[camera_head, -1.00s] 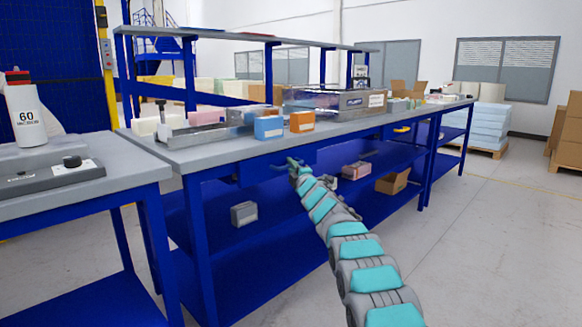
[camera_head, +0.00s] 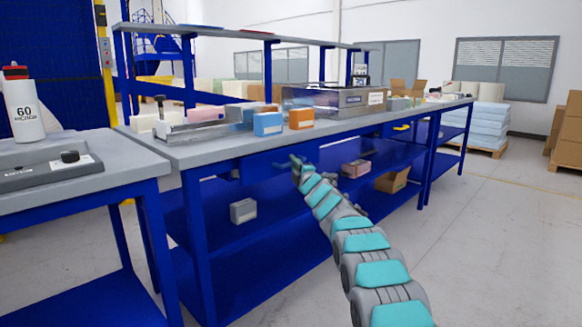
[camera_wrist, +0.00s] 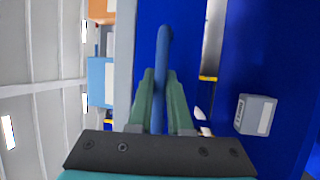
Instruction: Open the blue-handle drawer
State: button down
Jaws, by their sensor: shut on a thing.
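The blue handle (camera_wrist: 162,50) is a long bar that runs between the two green fingers of my gripper (camera_wrist: 161,85) in the wrist view. My gripper is shut on it. In the head view my gripper (camera_head: 297,163) is at the blue drawer front (camera_head: 262,166), just under the grey worktop. The drawer front also shows as a blue panel (camera_wrist: 185,40) behind the handle in the wrist view. The handle is mostly hidden by my fingers in the head view. I cannot tell exactly how far the drawer stands out from the bench.
The grey worktop (camera_head: 200,152) carries a blue box (camera_head: 268,125), an orange box (camera_head: 301,119) and a metal fixture. The floor to the right is clear.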

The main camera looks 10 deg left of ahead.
jog(key=s+d+b, duration=0.7)
jog(key=s+d, duration=0.9)
jog(key=d, duration=0.5)
jog(key=shift+s+d+b, duration=0.25)
jog(key=shift+s+b, duration=0.15)
jog(key=shift+f, duration=0.1)
jog(key=c, duration=0.8)
grip_release()
jog(key=shift+c, duration=0.2)
jog(key=v, duration=0.7)
jog(key=shift+s+d, duration=0.25)
jog(key=shift+s, duration=0.1)
